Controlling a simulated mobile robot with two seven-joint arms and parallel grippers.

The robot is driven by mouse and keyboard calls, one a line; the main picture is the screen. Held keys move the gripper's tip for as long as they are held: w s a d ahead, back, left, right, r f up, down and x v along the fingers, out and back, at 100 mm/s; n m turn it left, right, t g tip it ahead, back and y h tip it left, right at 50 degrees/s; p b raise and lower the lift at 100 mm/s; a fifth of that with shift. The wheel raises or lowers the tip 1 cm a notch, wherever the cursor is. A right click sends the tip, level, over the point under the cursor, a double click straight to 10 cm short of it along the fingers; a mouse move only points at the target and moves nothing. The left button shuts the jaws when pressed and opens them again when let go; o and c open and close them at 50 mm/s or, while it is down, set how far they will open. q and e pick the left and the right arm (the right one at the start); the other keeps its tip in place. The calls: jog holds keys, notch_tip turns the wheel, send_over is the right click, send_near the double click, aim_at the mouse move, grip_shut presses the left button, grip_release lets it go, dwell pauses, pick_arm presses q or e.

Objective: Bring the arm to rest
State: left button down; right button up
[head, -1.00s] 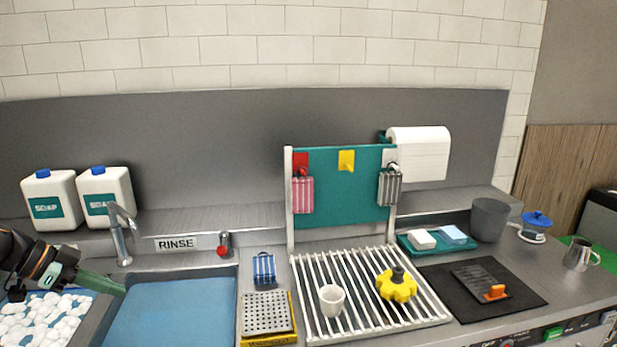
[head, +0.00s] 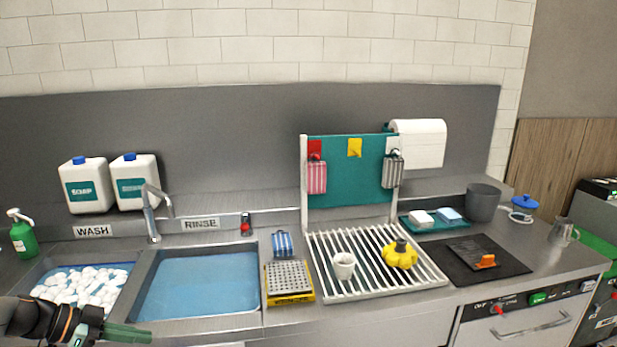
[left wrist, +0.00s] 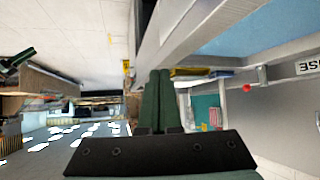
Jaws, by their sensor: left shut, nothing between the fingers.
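My left gripper (head: 128,333) is at the lower left of the head view, in front of the sinks near the counter's front edge. Its green fingers are together and hold nothing. In the left wrist view the closed fingers (left wrist: 153,102) point away from the camera, with free space around them.
The wash sink holds white foam (head: 88,287); the rinse sink holds blue water (head: 197,284). A white rack (head: 374,279) carries a white cup (head: 343,266) and a yellow knobbed part (head: 400,255). A green pump bottle (head: 23,238) stands at the far left.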

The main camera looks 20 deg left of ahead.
pick_arm(q)
jog(key=s+d+f+n+t, duration=0.1)
jog(key=s+d+f, duration=0.1)
jog(key=d+f, duration=0.55)
jog(key=s+d+f+n+t, duration=0.1)
jog(key=s+d+f, duration=0.2)
jog(key=d+f, duration=0.45)
jog(key=s+d+f+n+y, duration=0.2)
jog(key=s+d+f, duration=0.1)
jog(key=d, duration=0.6)
jog(key=s+d+f+n+y, duration=0.2)
jog(key=s+d+f, duration=0.2)
jog(key=d, duration=0.5)
jog(key=shift+s+f+g, duration=0.25)
jog(key=shift+s+g, duration=0.15)
jog(key=shift+s, duration=0.15)
